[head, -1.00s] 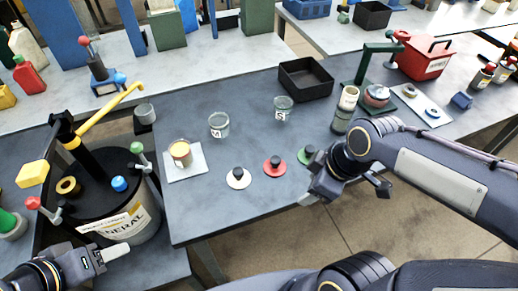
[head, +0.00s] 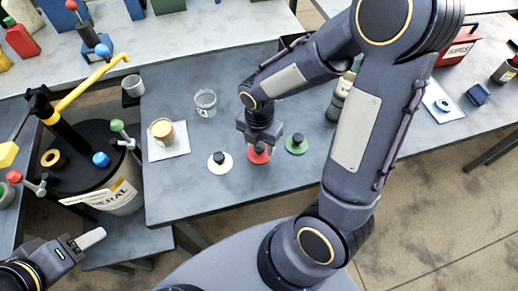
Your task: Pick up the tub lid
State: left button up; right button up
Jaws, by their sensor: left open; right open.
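Three round lids with dark knobs lie in a row on the grey table: a white lid (head: 220,167), a red lid (head: 258,158) and a green lid (head: 297,147). I cannot tell by a label which is the tub lid. My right gripper (head: 259,146) is open and points down right over the red lid, hiding part of it. I cannot tell whether its fingers touch the knob. My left gripper (head: 88,240) is open and empty at the lower left, away from the lids.
A cup of yellow oil (head: 162,132) stands on a white square plate (head: 168,152). A clear beaker (head: 205,103) stands behind the white lid. A black drum (head: 100,190) with a yellow-handled pump (head: 92,83) stands at the left. My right arm covers much of the table's right half.

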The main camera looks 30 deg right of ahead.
jog(key=shift+f, duration=0.95)
jog(key=c, duration=1)
